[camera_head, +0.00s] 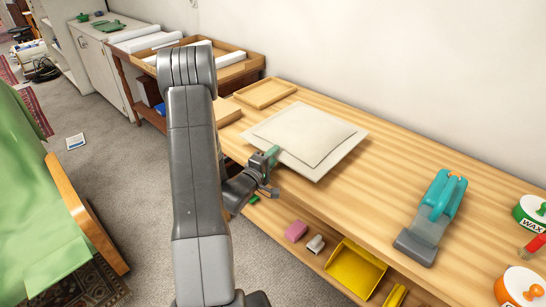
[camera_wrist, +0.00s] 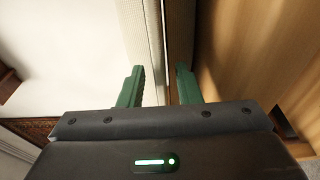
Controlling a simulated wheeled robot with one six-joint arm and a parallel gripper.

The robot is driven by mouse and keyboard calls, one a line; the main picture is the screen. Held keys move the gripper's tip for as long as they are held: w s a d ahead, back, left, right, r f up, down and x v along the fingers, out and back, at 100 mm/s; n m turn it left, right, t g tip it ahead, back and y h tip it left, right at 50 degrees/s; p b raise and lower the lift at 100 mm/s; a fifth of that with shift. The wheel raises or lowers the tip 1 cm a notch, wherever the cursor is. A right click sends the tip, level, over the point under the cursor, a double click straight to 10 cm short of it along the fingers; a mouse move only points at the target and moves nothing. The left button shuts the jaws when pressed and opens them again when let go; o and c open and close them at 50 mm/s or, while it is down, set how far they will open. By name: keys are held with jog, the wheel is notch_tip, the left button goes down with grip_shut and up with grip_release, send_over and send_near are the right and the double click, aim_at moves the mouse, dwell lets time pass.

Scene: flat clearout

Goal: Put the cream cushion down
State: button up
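The cream cushion (camera_head: 306,132) is a flat, pale square with a raised inner square. In the head view it lies level over the near-left part of the wooden bench top (camera_head: 375,160). I cannot tell whether its whole underside touches the wood. My gripper (camera_head: 268,160) is at its near-left edge, with green fingers. In the wrist view my gripper (camera_wrist: 161,80) has one finger on each side of the cushion's edge (camera_wrist: 150,40), which fills the gap between them. The far fingertip contact is partly hidden.
A shallow wooden tray (camera_head: 265,92) lies behind the cushion, near the wall. A yellow dustpan (camera_head: 355,268) and a pink block (camera_head: 296,230) are on the lower shelf. The bench between cushion and teal tool is clear.

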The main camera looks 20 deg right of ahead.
jog(key=shift+r, duration=0.1)
jog(key=shift+a, duration=0.1)
jog(key=v, duration=1.1)
jog(key=shift+s+a+b, duration=0.3)
jog(key=shift+b, duration=0.1)
jog(key=shift+c, duration=0.4)
dwell(1.3)
